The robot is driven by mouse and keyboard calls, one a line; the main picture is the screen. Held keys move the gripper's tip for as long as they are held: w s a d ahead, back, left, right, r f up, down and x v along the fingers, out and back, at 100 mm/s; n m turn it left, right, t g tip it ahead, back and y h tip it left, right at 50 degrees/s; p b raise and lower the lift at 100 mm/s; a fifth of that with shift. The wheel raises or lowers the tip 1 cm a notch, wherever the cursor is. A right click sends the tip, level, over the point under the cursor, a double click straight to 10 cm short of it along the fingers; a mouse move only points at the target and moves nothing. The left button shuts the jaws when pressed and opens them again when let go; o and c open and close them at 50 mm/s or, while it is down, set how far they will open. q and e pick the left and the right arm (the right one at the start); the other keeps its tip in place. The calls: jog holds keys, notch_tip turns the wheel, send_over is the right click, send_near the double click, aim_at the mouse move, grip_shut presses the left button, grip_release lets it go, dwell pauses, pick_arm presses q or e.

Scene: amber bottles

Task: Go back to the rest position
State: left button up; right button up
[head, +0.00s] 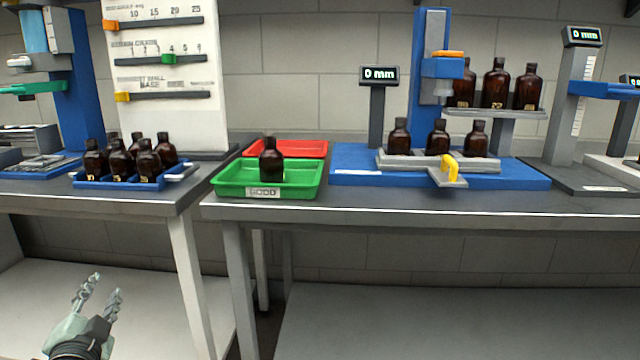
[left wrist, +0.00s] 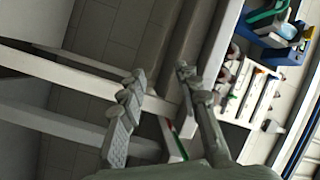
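My left gripper (head: 99,292) is low at the lower left of the head view, below the front of the left table. Its two fingers are apart with nothing between them. In the left wrist view my left gripper (left wrist: 158,82) also shows spread, empty fingers. My right gripper is not in view. One amber bottle (head: 271,160) stands upright in the green tray (head: 225,180), which has a "GOOD" label. Several amber bottles (head: 148,160) stand in a blue rack (head: 90,181) on the left table.
A red tray (head: 300,148) lies behind the green one. A blue station (head: 440,60) on the right table (head: 400,201) holds bottles (head: 438,138) on a fixture and more bottles (head: 496,85) on a raised shelf. A white slider board (head: 165,60) stands behind the left table.

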pick_arm(q)
jog(key=s+d+f+n+g, duration=0.2)
jog(key=s+f+g, duration=0.15)
jog(key=f, duration=0.45)
jog(key=s+d+f+n+g+h, duration=0.1)
jog(key=s+f+g, duration=0.1)
jog(key=s+f, duration=0.4)
jog(key=s+d+f+n+g, duration=0.2)
jog(key=s+f+g, duration=0.15)
jog(key=f, duration=0.55)
jog(key=s+d+f+g+h, duration=0.1)
jog(key=s+d+f+g, duration=0.1)
jog(key=s+d+f, duration=0.2)
jog(key=s+d+f+g+h, duration=0.2)
jog(key=s+d+f, duration=0.3)
jog(key=s, duration=0.5)
jog(key=shift+s+f+n+g, duration=0.2)
jog(key=shift+f+n+g, duration=0.2)
jog(key=shift+f, duration=0.05)
